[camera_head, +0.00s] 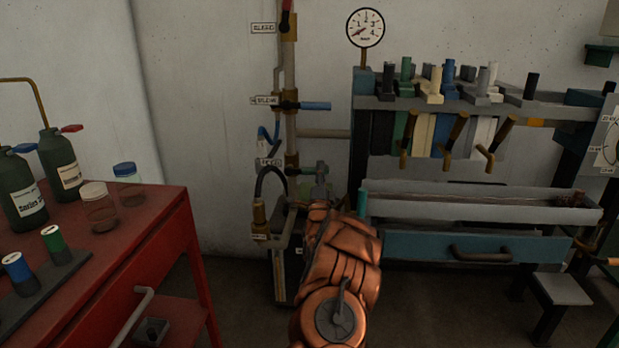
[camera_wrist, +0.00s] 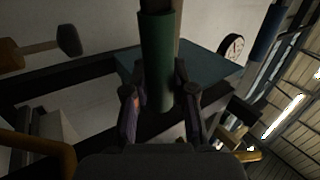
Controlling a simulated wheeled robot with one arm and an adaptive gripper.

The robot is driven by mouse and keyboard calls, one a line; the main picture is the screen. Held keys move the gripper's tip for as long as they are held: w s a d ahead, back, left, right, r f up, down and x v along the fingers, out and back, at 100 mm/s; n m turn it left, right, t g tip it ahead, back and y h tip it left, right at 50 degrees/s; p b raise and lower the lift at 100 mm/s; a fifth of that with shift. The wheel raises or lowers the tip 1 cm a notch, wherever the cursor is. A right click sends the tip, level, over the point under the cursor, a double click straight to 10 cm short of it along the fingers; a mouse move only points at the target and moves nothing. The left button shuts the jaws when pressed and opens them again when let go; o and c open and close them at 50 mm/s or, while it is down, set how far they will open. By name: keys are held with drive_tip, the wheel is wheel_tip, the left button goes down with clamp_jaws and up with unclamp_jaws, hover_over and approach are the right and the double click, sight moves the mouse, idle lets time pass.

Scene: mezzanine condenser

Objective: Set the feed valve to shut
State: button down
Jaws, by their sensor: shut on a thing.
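The feed valve's green lever handle (camera_head: 306,170) is on the vertical pipe at the wall, in the middle of the head view. It points right from the pipe, roughly level. A small white label (camera_head: 268,162) beside it is hard to read. My gripper (camera_head: 321,181) is at the handle's right end, partly hidden by my own arm. In the wrist view the green handle (camera_wrist: 157,45) runs between the two fingers of my gripper (camera_wrist: 160,103), which is shut on it. The valve body is mostly hidden.
A blue lever (camera_head: 314,106) and a red lever (camera_head: 286,8) sit higher on the same pipe. A hose (camera_head: 268,172) curves just left of the handle. A rack (camera_head: 460,103) with a trough (camera_head: 480,205) stands right. A red cart (camera_head: 130,245) with bottles stands left.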

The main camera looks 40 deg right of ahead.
drive_tip(key=shift+f+m+g+h+b, duration=0.3)
drive_tip(key=shift+f+m+b, duration=0.2)
drive_tip(key=shift+m+b, duration=0.25)
drive_tip(key=shift+m, duration=0.25)
drive_tip(key=c, duration=0.9)
unclamp_jaws()
drive_tip(key=shift+v, duration=5.95)
drive_tip(key=shift+a, duration=0.15)
